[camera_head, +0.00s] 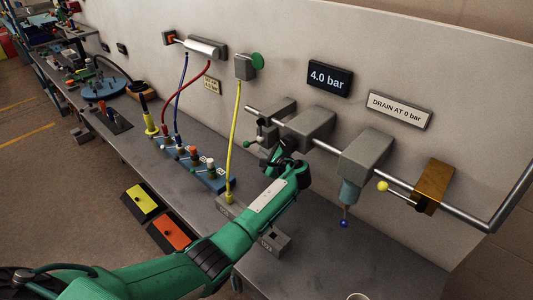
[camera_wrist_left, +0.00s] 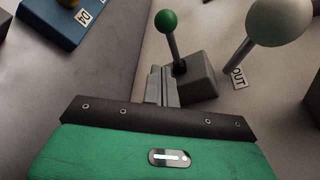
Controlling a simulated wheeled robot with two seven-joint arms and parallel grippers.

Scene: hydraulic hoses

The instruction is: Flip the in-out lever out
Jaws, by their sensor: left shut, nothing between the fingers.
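The lever with a white ball (camera_head: 260,139) hangs from a grey valve body on the pipe along the wall. In the left wrist view its pale ball and rod (camera_wrist_left: 279,18) are large at the upper right, beside an OUT label (camera_wrist_left: 238,77). A second lever with a green ball (camera_wrist_left: 166,21) stands on a grey block (camera_wrist_left: 196,76). My left gripper (camera_head: 282,151) is shut and empty just below the pipe, close to the white-ball lever. In the wrist view its closed fingers (camera_wrist_left: 161,86) are beside the grey block; contact is unclear. My right gripper is out of view.
A yellow-ball lever (camera_head: 382,186) and a blue-tipped valve (camera_head: 344,223) are farther right on the pipe. A yellow hose (camera_head: 233,140) runs down left of my gripper. A blue manifold (camera_head: 218,181) sits on the bench. The right bench (camera_head: 370,265) is mostly clear.

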